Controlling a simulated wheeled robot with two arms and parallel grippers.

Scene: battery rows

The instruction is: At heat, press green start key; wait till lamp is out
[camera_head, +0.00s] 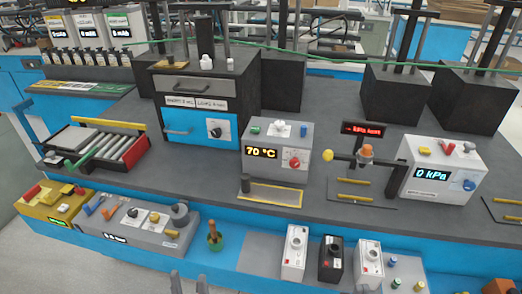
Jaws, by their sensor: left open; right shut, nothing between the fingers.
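A grey box (262,177) in the middle of the bench has a display (262,152) reading 70 °C, a red knob (294,162) on its front, and a small green key (256,128) at the left of its top. A white rounded part (280,128) sits on its top; I cannot tell whether it is a lamp or is lit. My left gripper (189,284) is open at the bottom edge, well in front of the bench and apart from the box. My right gripper (357,289) is shut and empty at the bottom edge, only its tip showing.
A box reading 0 kPa (437,182) stands to the right. A red-lettered sign (362,130) stands behind a post with an orange part (366,152). A roller tray (95,145) lies left. White and black switch boxes (331,257) stand on the lower front ledge.

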